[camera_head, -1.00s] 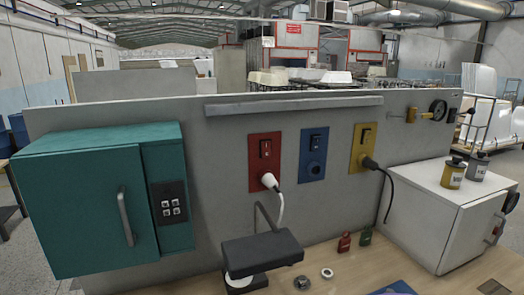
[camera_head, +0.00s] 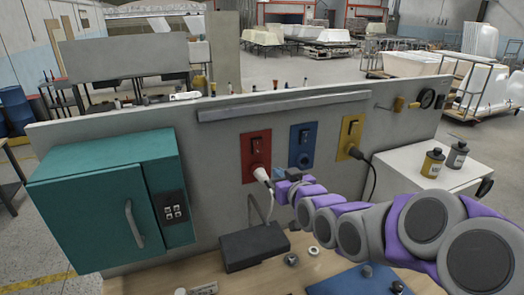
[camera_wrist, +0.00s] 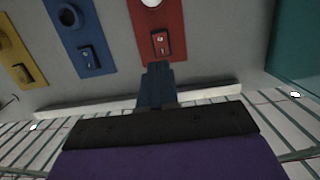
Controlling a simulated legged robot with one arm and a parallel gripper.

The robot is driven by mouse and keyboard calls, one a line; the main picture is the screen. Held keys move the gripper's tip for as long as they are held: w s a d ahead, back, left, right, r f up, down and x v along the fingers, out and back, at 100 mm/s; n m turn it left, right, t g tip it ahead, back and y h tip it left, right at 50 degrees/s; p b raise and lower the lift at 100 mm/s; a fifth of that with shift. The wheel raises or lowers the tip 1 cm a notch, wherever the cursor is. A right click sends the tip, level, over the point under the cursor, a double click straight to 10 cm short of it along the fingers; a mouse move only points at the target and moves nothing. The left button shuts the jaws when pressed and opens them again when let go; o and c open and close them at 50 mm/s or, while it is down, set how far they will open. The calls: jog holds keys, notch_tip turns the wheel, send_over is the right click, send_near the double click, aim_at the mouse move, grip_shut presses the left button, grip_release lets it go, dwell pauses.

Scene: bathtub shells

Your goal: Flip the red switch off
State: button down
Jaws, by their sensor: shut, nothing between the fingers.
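The red switch plate (camera_head: 256,150) is on the grey panel, with a dark rocker switch (camera_head: 256,143) at its top and a white plug (camera_head: 262,175) in its socket. In the wrist view, which appears upside down, the red plate (camera_wrist: 152,22) and its rocker (camera_wrist: 160,42) show at top centre. My gripper (camera_head: 280,173) reaches in from the right, in front of the panel near the plug. In the wrist view my gripper (camera_wrist: 158,67) is shut and empty, its tips just below the rocker in the picture. I cannot tell whether they touch it.
A blue plate (camera_head: 302,147) and a yellow plate (camera_head: 351,138) with a plugged cord sit to the right. A ledge (camera_head: 285,105) runs above the plates. A teal cabinet (camera_head: 105,205) is at left, a white box (camera_head: 405,172) at right, and a black stand (camera_head: 254,245) below.

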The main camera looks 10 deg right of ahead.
send_near(257, 151)
jog(key=x, duration=0.5)
jog(key=shift+a+f, duration=0.15)
jog(key=shift+x, duration=0.85)
jog(key=shift+w, duration=0.1)
